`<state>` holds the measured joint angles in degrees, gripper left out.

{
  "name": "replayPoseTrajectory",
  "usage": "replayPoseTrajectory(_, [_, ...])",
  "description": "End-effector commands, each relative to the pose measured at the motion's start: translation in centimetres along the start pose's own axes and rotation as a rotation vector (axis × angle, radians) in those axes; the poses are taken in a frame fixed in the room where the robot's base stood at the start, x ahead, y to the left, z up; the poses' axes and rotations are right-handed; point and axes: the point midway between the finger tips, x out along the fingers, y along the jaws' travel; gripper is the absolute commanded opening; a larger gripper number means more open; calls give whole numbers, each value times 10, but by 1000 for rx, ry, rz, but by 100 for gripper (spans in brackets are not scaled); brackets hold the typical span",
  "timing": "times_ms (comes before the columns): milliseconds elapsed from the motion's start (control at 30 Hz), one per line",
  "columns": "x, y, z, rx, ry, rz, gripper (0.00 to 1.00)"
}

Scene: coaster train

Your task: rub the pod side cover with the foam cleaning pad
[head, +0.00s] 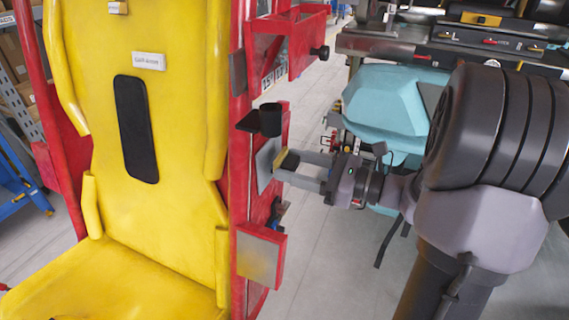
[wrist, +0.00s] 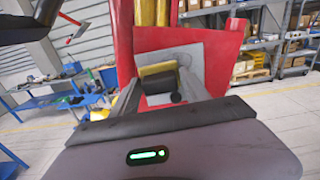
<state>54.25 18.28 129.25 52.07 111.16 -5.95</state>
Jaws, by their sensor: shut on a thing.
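The pod side cover, a flat grey panel (head: 265,162), is on the red side frame of the yellow seat pod in the head view. It also shows in the wrist view (wrist: 196,58), behind the fingertips. My gripper (head: 287,164) is shut on the foam cleaning pad (head: 281,156), a small block with a yellow face and a dark back. In the wrist view the pad (wrist: 158,81) sits between the two fingers, in front of the grey panel. The pad's yellow side faces the panel. It is at or very near the panel; I cannot tell whether they touch.
A black cup-like holder (head: 270,120) juts out just above the panel. A red box (head: 261,254) with a grey face juts out below it. A teal case (head: 388,105) and a tool bench (head: 440,45) stand behind my arm.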

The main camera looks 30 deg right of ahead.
Motion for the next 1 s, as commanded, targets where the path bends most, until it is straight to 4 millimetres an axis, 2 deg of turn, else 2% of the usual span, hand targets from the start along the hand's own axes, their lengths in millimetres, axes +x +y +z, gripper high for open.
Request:
replayPoseTrajectory(100, [-17, -1, -1, 0, 0, -3, 22])
replayPoseTrajectory(233, [-30, 0, 0, 0, 0, -2, 22])
replayPoseTrajectory(567, [-35, 0, 0, 0, 0, 0, 22])
replayPoseTrajectory(800, [-60, 0, 0, 1, 0, -1, 22])
replayPoseTrajectory(1000, [-63, 0, 0, 0, 0, 0, 22])
